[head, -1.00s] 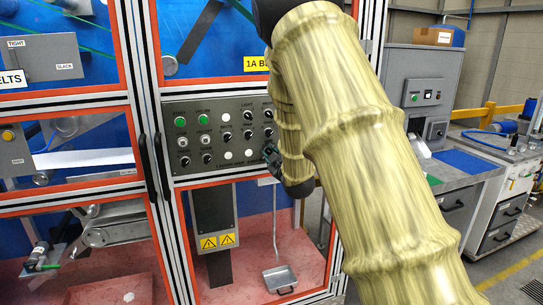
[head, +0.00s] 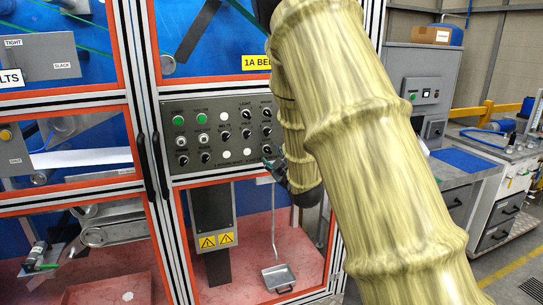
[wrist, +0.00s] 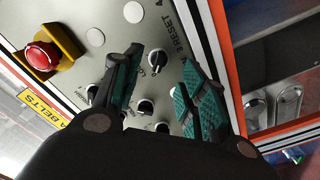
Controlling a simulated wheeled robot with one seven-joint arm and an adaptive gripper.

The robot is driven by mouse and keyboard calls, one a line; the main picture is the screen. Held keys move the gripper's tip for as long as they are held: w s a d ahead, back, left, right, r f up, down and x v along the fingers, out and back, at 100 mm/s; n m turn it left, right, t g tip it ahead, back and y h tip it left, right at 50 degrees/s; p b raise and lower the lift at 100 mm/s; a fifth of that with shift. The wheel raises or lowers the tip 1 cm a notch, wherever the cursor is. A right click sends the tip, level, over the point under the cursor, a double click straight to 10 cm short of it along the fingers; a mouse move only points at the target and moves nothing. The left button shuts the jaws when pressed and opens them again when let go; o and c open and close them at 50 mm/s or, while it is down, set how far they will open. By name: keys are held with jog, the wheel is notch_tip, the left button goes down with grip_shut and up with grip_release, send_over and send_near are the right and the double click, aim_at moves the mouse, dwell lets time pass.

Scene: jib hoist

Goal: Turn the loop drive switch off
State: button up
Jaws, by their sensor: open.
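The grey control panel (head: 215,133) carries rows of black rotary knobs with white marks. My gripper (head: 272,158) is at the panel's lower right corner, close to the lowest right knob (head: 267,149). In the wrist view my open gripper (wrist: 162,72) has its two teal-padded fingers spread over the panel. A black knob (wrist: 145,107) shows between the fingers, and its label, starting "LO", is partly covered by a finger. I cannot tell whether the fingers touch this knob. The full loop drive label is not readable.
A red emergency button (wrist: 42,56) on a yellow base and several blank white discs share the panel. More knobs (wrist: 162,127) sit close by. The orange-edged cabinet frame (head: 160,240) borders the panel. A grey console (head: 425,97) stands to the right.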

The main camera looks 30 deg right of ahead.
jog(key=v, duration=0.7)
dwell(0.4)
jog(key=s+a+f+m+g+y, duration=0.1)
jog(key=s+a+f+g, duration=0.25)
jog(key=f, duration=0.75)
jog(key=s+a+f+m+g, duration=0.15)
jog(key=s+a+f, duration=0.25)
jog(key=f, duration=0.8)
jog(key=s+a+f+m+g+y, duration=0.1)
jog(key=s+a+f+g, duration=0.25)
jog(key=f, duration=0.75)
jog(key=s+a+f+m+g, duration=0.1)
jog(key=s+a+f+g, duration=0.2)
jog(key=s, duration=0.7)
jog(key=s+a+f+m+g+y, duration=0.1)
jog(key=s+a+f+g, duration=0.2)
jog(key=s+a+f, duration=0.4)
jog(key=s+a+f+m+g+y, duration=0.1)
jog(key=s+a+f+g, duration=0.2)
jog(key=s+f, duration=0.6)
jog(key=s+a, duration=0.2)
jog(key=s, duration=0.2)
jog(key=shift+s+f, duration=0.2)
jog(key=shift+f, duration=0.2)
